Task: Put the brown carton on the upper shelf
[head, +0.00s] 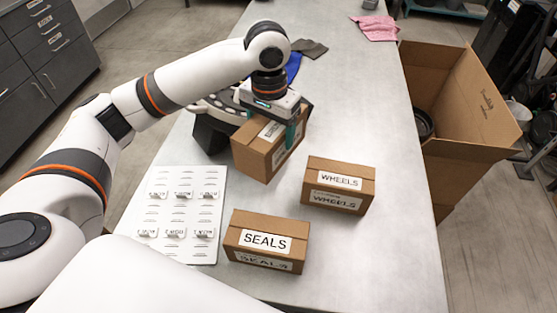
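A brown carton (249,158) with white labels is at the middle of the grey table, under my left gripper (287,133). One teal finger lies against the carton's right-hand labelled face; the other finger is hidden. The gripper looks shut on the carton. I cannot tell whether the carton's underside touches the table. Two more brown cartons stand on the table: one marked WHEELS (320,166) to the right, and one marked SEALS (246,220) nearer to me. I see no upper shelf in this view. My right gripper is not in view.
A white panel (209,180) with rows of slots and small labelled parts lies at left. A dark device (208,135) stands behind the held carton. A large open cardboard box (480,105) stands beyond the right edge. A pink cloth (376,27) lies far back. The table's right side is clear.

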